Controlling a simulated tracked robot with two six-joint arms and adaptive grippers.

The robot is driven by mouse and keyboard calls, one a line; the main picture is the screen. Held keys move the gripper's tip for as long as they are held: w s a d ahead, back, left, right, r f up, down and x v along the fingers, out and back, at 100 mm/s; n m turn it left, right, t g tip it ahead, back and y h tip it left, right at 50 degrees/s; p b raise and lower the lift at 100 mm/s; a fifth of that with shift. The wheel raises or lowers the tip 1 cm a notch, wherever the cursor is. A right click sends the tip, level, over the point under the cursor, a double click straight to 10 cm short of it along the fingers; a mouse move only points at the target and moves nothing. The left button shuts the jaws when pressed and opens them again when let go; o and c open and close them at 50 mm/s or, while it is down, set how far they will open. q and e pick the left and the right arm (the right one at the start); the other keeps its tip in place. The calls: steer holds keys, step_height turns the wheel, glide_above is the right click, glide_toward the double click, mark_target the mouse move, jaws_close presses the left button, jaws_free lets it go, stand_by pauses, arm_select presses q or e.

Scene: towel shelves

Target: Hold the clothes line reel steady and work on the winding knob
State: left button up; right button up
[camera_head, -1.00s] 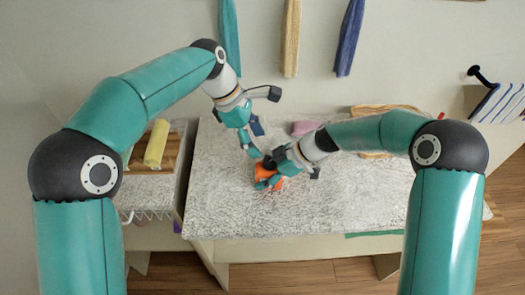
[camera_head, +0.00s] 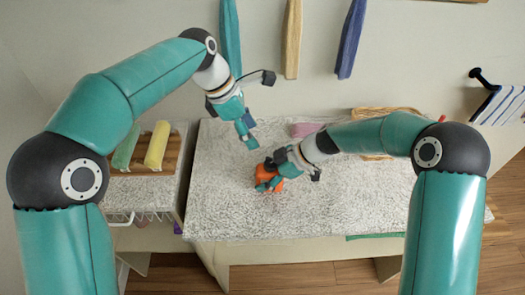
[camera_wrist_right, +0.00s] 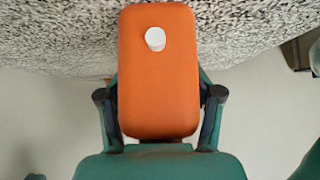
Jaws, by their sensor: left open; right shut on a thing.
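The orange clothes line reel (camera_head: 292,169) is at the tip of my right arm, over the speckled countertop. In the right wrist view the reel (camera_wrist_right: 158,85) is an upright orange block with rounded corners. The white winding knob (camera_wrist_right: 155,38) sits near the top of its face. My right gripper (camera_head: 268,183) is shut on the reel, with its fingers (camera_wrist_right: 160,115) on both sides of the reel. My left gripper (camera_head: 247,137) is open and empty, apart from the reel, above and slightly left of it in the head view. The knob cannot be made out in the head view.
The speckled countertop (camera_head: 340,210) is mostly clear in front. A pink folded item (camera_head: 304,129) and a wooden tray (camera_head: 398,110) lie toward the back. Rolled yellow (camera_head: 157,145) and green towels (camera_head: 126,146) rest on the left shelf. Towels (camera_head: 292,40) hang on the back wall.

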mark_target(269, 163)
arm_select(q)
steer(key=shift+n, duration=0.3)
steer(key=x, duration=0.3)
steer(key=s+x, duration=0.1)
steer(key=x, duration=0.6)
steer(key=shift+s+d+f, duration=0.1)
steer(key=shift+s+d, duration=0.1)
steer(key=shift+s, duration=0.15)
jaws_close()
